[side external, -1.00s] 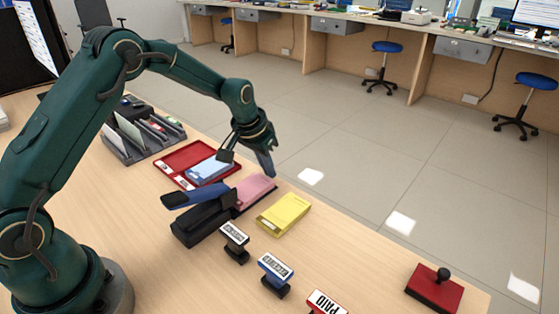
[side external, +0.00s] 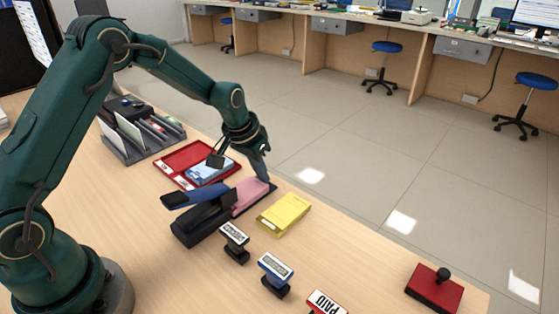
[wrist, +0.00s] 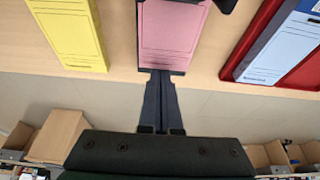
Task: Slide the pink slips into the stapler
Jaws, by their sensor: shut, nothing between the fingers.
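The pink slips (side external: 249,194) lie flat on a dark base, with their near end at the mouth of the black stapler (side external: 203,222). The stapler's blue top arm (side external: 192,197) is raised. My gripper (side external: 264,178) is shut and empty, pointing down at the slips' far end. In the wrist view, the fingertips (wrist: 161,74) are at the short edge of the pink slips (wrist: 172,35), touching or nearly so. A dark strip of the base shows beyond that edge. How far the slips reach under the stapler arm is hidden.
A yellow pad (side external: 284,214) lies just right of the slips. A red tray (side external: 183,156) with blue slips (side external: 209,170) lies behind. Several stamps, including a black one (side external: 235,242), stand in front. The counter's edge runs close beyond the slips.

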